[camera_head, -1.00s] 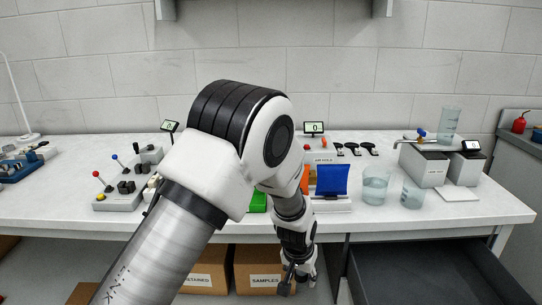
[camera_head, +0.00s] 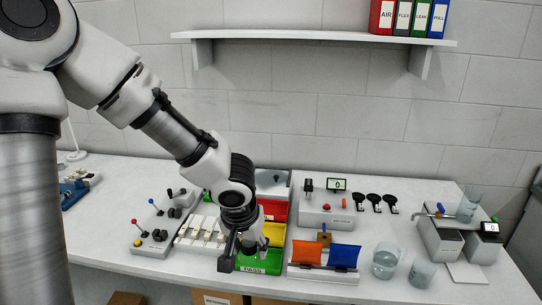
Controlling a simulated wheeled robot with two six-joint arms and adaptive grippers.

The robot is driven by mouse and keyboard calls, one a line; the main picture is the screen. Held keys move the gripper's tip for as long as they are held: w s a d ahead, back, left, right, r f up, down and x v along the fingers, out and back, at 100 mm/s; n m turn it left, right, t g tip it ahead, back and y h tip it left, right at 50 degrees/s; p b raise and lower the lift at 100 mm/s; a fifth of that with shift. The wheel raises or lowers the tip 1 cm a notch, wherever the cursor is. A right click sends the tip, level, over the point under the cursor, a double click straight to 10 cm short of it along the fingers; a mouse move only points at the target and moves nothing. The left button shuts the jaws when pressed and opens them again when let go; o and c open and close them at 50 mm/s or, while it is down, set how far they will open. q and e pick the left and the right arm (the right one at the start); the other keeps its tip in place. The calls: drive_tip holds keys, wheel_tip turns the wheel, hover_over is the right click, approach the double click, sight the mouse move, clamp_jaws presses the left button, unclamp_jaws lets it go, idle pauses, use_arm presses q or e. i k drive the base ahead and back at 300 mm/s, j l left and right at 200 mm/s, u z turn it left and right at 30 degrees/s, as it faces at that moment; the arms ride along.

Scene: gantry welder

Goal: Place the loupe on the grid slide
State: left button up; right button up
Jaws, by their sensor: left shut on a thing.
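My left gripper (camera_head: 243,258) points down over the front of the green tray marked PASS (camera_head: 262,268). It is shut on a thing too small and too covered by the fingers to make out. I cannot pick out the loupe or the grid slide for certain. A white rack with several pale upright pieces (camera_head: 202,230) stands just left of the gripper. My right gripper is not in view.
Red (camera_head: 275,210) and yellow trays lie behind the green one. An orange and blue flap holder (camera_head: 322,277) stands to the right, with beakers (camera_head: 385,262) beyond. A lever box (camera_head: 155,240) is left. A wall shelf (camera_head: 310,37) hangs above.

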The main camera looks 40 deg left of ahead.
sight(270, 174)
drive_tip(key=i+j, duration=0.95)
drive_tip(key=i, duration=0.2)
